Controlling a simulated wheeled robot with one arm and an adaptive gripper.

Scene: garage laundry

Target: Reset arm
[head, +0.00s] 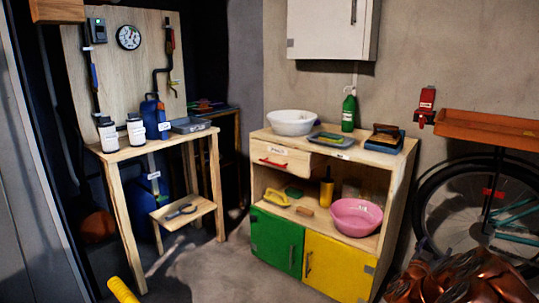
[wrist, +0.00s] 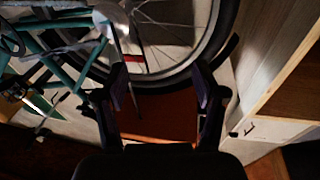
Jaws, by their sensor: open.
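My gripper (wrist: 160,98) shows in the wrist view with its two dark fingers spread apart and nothing between them. Past the fingers lie a bicycle wheel (wrist: 228,30) and an orange-brown surface (wrist: 165,127). In the head view the gripper itself is not visible. A copper-coloured, blurred shape fills the lower right corner of the head view, and I cannot tell what it is.
A wooden cabinet (head: 398,190) with a green door (head: 276,240) and a yellow door (head: 335,268) stands in the middle. A pink bowl (head: 356,216) sits on its shelf. A wooden workbench (head: 133,152) is at left. An orange shelf (head: 480,126) hangs above the bicycle wheel. Grey floor (head: 205,270) between is clear.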

